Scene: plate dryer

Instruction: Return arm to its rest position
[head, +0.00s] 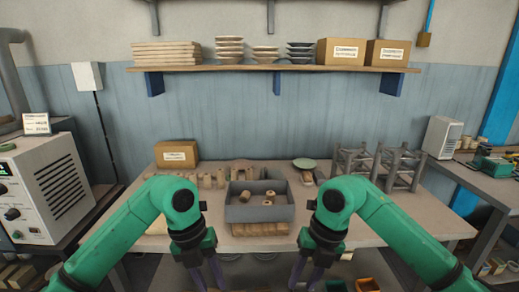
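My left gripper (207,274) hangs at the front edge of the table, its purple fingers pointing down and apart with nothing visible between them. My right gripper (307,274) hangs the same way to its right, its fingers also apart and empty. Their fingertips are near or past the bottom of the head view. Both green arms are bent, with the grippers in front of the grey bin (244,213) and touching nothing that I can see.
The table (405,225) holds a cardboard box (176,154), wooden pieces (206,181) and metal frames (402,168). Small round pieces lie in the bin. A shelf (200,68) above holds stacked dishes and boxes. A control unit (45,188) stands left; a side bench (490,183) stands right.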

